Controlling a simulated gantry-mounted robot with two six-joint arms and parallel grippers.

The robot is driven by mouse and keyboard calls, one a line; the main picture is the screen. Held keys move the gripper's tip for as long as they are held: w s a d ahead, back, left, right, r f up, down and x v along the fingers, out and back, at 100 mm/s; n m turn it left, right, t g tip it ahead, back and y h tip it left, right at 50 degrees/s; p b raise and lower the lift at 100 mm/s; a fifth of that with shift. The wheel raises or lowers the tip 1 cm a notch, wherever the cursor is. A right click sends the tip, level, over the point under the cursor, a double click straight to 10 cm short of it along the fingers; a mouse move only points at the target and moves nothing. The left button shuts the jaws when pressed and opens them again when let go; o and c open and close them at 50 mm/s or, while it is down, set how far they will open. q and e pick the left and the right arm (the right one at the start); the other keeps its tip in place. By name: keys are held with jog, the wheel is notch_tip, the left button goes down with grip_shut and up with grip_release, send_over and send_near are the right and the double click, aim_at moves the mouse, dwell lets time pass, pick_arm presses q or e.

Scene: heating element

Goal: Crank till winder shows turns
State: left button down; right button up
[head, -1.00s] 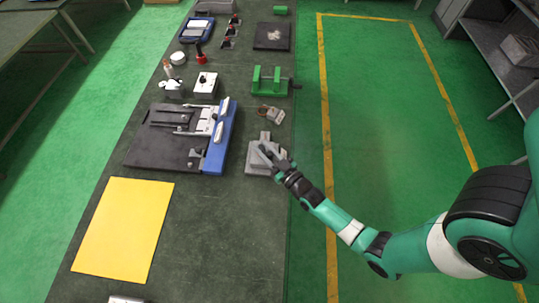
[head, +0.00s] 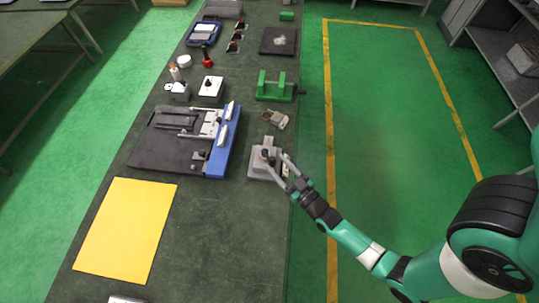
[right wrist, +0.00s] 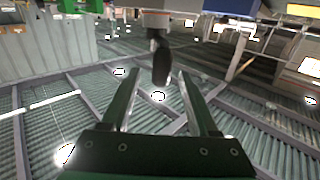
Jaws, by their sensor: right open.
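A grey block-like device (head: 259,163), which seems to be the winder, stands at the right edge of the long dark bench. My right gripper (head: 278,158) is at its right side, with two spread fingers. In the right wrist view, my right gripper (right wrist: 160,103) is open, and a dark rounded handle (right wrist: 161,62) hangs between and beyond its fingers, below a grey body. I cannot tell whether a finger touches the handle. No turn reading is legible. My left gripper is not in view.
Behind the device are a small metal part (head: 275,119) and a green stand (head: 275,87) with a side crank. A blue-edged fixture (head: 222,140) lies to the left, and a yellow sheet (head: 125,230) in front. The bench's front right is clear.

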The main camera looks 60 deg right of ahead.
jog(key=v, duration=0.5)
jog(key=shift+s+a, duration=0.15)
jog(key=shift+s, duration=0.15)
